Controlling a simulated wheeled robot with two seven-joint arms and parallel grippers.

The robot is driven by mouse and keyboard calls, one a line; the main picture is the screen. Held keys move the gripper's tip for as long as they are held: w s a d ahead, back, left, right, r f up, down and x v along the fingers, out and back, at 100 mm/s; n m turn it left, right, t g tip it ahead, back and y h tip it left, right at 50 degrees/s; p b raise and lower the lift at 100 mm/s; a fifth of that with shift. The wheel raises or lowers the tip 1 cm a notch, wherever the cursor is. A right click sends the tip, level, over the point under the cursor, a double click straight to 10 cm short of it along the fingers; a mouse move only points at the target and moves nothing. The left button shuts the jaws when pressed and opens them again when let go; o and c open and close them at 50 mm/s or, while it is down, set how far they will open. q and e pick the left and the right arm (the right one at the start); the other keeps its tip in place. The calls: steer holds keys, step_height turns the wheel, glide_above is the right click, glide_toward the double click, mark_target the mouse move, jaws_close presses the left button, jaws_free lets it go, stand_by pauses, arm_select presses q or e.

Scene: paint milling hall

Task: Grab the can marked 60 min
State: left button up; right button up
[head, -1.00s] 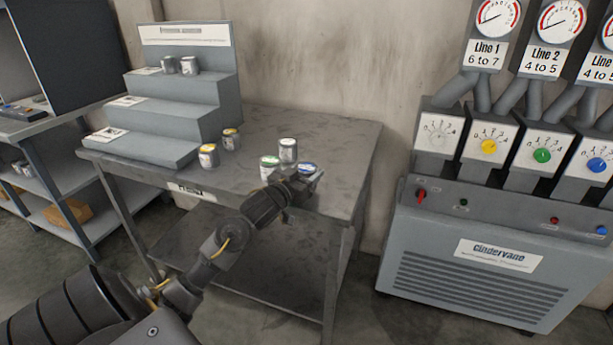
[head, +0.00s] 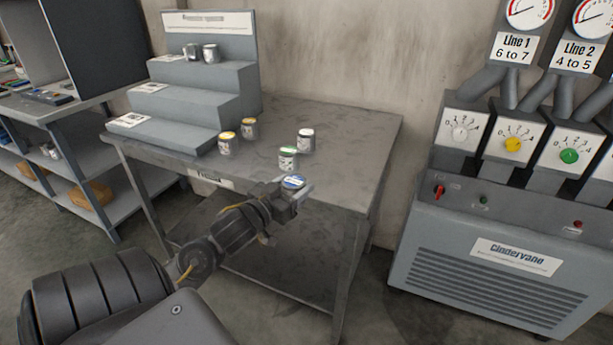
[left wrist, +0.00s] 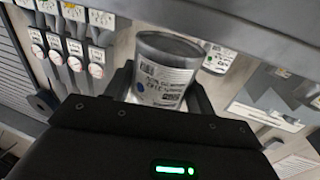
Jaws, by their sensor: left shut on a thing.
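I cannot read a time marking on any can. A green-lidded can (head: 288,158) and a white-lidded can (head: 305,141) stand on the table just behind. Two yellow-lidded cans (head: 227,144) (head: 249,128) stand by the steps. Two more cans (head: 191,52) (head: 210,54) are on the top step. My right gripper is out of view.
The grey table (head: 345,150) is bare on its right side. A grey stepped stand (head: 190,105) fills its left. A machine with dials (head: 500,240) stands at right, and a shelf unit (head: 70,160) at far left.

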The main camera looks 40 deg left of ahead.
mark_target(286, 192)
arm_select(q)
steer(key=shift+s+d, duration=0.15)
steer(key=shift+s, duration=1.05)
steer(key=shift+s+d, duration=0.1)
steer(key=shift+s, duration=1.1)
